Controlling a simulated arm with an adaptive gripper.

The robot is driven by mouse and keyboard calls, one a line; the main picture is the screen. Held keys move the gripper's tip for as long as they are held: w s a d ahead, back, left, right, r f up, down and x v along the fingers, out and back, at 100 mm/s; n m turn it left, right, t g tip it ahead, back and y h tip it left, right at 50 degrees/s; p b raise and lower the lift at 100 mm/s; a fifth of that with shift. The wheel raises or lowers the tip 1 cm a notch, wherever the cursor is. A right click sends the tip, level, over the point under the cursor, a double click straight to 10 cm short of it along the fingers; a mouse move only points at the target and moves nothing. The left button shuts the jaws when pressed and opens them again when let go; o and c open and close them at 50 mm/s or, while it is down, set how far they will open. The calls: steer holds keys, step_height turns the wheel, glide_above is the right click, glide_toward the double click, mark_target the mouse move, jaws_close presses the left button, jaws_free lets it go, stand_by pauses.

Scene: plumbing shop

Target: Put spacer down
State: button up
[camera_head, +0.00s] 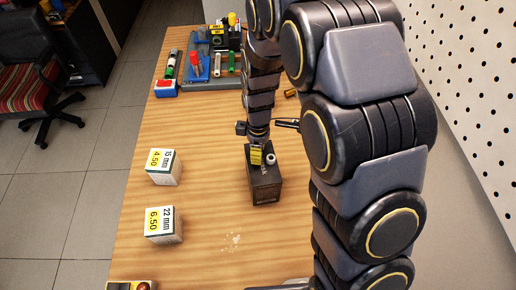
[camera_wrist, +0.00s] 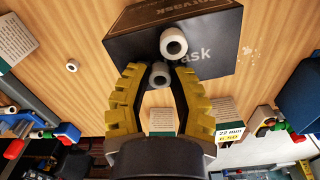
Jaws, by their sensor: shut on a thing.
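My gripper (camera_wrist: 160,76) has yellow-brown ribbed fingers and is shut on a small grey cylindrical spacer (camera_wrist: 160,70) between its tips. A second, pale ring-shaped spacer (camera_wrist: 173,42) shows just beyond it, against a dark box (camera_wrist: 215,50) with pale lettering. In the head view, my gripper (camera_head: 256,156) is at the top of the dark box (camera_head: 265,188), and a pale ring (camera_head: 270,158) shows beside its fingers. I cannot tell whether the held spacer touches the box. The held spacer is not clearly separable in the head view.
Two white boxes, labelled 15 mm (camera_head: 162,167) and 22 mm (camera_head: 163,225), stand left on the wooden table (camera_head: 200,200). A tool tray (camera_head: 210,83) lies at the far end. Another small ring (camera_wrist: 72,66) lies on the wood. Bare table lies between the boxes and the dark box.

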steer(key=shift+f, duration=0.1)
steer(key=o, duration=0.6)
step_height(320, 180, up, 11)
steer(key=s+d+r+m, duration=0.2)
steer(key=s+m, duration=0.3)
steer(key=s, duration=0.2)
steer(key=s+d+r+m+g, duration=0.1)
steer(key=s+d+r+m, duration=0.2)
steer(key=s+m, duration=0.2)
steer(key=s+d+r+m, duration=0.2)
steer(key=s+m, duration=0.3)
steer(key=s, duration=0.6)
steer(key=shift+d+r+m+g, duration=0.3)
steer(key=shift+d+r, duration=0.05)
steer(key=shift+d, duration=0.1)
steer(key=shift+o, duration=0.9)
steer(key=shift+a, duration=0.1)
